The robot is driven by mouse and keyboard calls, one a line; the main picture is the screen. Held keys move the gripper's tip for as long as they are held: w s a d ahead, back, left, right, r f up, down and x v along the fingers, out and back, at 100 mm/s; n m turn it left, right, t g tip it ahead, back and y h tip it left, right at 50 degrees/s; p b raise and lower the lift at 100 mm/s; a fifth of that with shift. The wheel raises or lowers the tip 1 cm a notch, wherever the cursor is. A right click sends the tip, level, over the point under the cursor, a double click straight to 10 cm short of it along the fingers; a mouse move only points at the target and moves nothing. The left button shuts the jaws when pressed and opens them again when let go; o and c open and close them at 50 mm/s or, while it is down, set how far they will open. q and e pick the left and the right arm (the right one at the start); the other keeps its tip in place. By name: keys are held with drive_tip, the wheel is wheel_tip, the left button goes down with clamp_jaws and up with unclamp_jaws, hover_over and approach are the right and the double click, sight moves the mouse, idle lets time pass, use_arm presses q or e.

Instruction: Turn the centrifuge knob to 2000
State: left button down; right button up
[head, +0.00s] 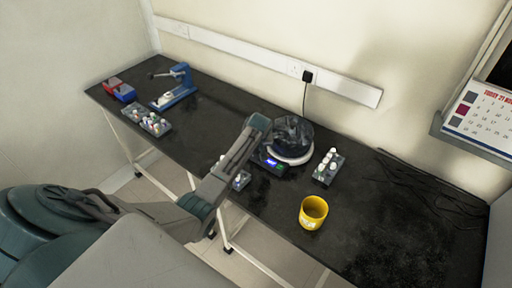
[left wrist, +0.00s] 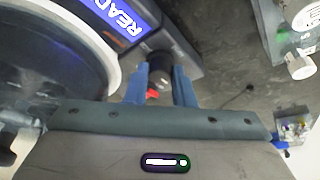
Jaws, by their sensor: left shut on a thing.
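The centrifuge (head: 292,150) stands on the black bench in the head view, with a dark lid and a white rim. Its lit blue display (head: 269,162) is at the front left; in the left wrist view the display (left wrist: 122,18) shows letters starting "READ". The dark round knob (left wrist: 159,72) sits beside the display in the left wrist view, with a red pointer low on it. My left gripper (left wrist: 160,92) is shut on the knob, one blue finger on each side. The knob's scale is not readable. In the head view my left arm hides the fingertips. My right gripper is not in view.
A rack of white-capped bottles (head: 328,167) stands right of the centrifuge, and a yellow cup (head: 313,212) nearer the front edge. A small rack (head: 241,180) is beside my left arm. A blue device (head: 178,88) and another rack (head: 147,120) are farther left.

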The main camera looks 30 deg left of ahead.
use_arm(q)
drive_tip(key=c, duration=1.2)
unclamp_jaws()
drive_tip(key=shift+c, duration=0.2)
drive_tip(key=b+v, duration=0.2)
drive_tip(key=v, duration=0.8)
drive_tip(key=shift+r, duration=0.4)
drive_tip(key=shift+s, duration=0.1)
